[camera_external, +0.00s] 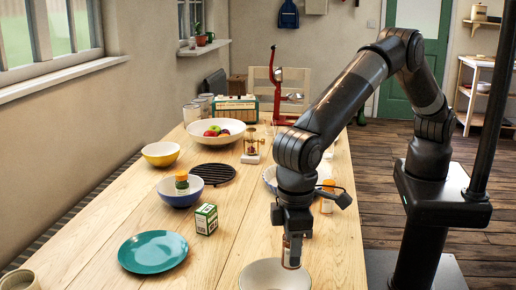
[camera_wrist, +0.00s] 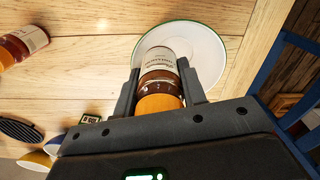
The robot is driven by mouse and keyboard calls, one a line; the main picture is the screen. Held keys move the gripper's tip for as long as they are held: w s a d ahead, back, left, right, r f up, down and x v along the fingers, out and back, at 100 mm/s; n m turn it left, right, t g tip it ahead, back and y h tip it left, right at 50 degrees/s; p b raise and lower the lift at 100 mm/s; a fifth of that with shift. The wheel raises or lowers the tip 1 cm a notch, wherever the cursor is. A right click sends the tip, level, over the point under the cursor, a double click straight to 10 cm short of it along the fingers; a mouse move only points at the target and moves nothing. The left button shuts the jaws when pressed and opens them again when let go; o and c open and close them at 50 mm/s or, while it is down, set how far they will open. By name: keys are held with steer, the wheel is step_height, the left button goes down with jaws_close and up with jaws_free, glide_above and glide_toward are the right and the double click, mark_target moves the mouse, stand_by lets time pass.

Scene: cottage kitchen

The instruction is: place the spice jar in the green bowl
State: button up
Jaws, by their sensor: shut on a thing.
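My gripper (camera_external: 292,238) is shut on the spice jar (camera_external: 291,256), which hangs over a bowl at the front of the table. In the wrist view the spice jar (camera_wrist: 160,82), with an orange lid and a pale label, sits between the two fingers (camera_wrist: 158,92). The bowl in the wrist view (camera_wrist: 207,58) has a white inside and a thin green rim; I take it as the green bowl. It shows in the external view (camera_external: 262,277), cut by the bottom edge. The jar appears above the bowl's inside; the gap is unclear.
A teal plate (camera_external: 153,252) and a small green box (camera_external: 206,219) lie left of my gripper. Another orange-lidded jar (camera_external: 327,198) stands behind my gripper. A yellow bowl (camera_external: 161,154) and fruit bowl (camera_external: 232,136) stand farther back.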

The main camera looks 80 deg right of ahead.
steer(key=shift+f, duration=1.65)
steer(key=shift+f, duration=0.6)
steer(key=o, duration=1)
steer(key=shift+o, duration=0.2)
step_height(320, 180, up, 13)
steer(key=shift+r, duration=0.1)
